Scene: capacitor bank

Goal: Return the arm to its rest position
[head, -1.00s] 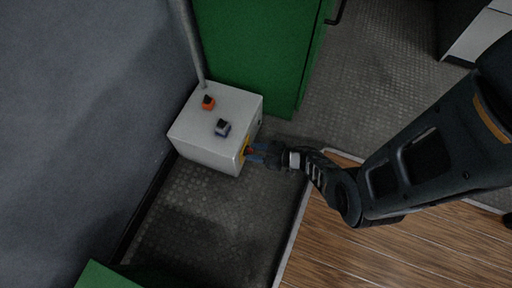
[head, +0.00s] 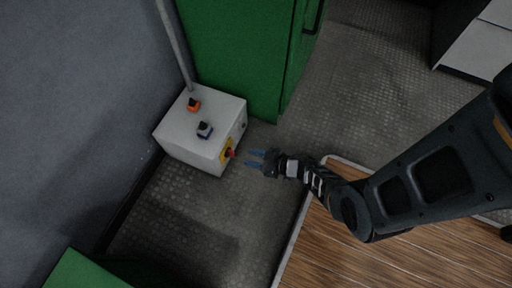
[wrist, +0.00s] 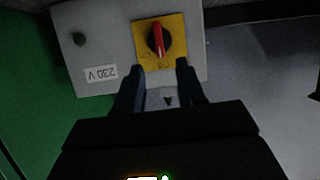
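My gripper (head: 254,159) is open and empty, just to the right of the white box's front face in the head view. Its two blue-tipped fingers are apart and touch nothing. In the wrist view the fingers (wrist: 160,76) point at the box, with a gap between them. The white box (head: 190,150) stands by the wall and carries a red rotary switch (head: 231,154) on a yellow plate. In the wrist view the red handle (wrist: 157,40) points roughly up and down in the picture. My arm reaches in from the right.
An orange-based knob (head: 194,104) and a blue-based knob (head: 205,130) sit on the box top. A green cabinet (head: 240,55) stands behind the box. A grey pipe (head: 174,45) rises from it.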

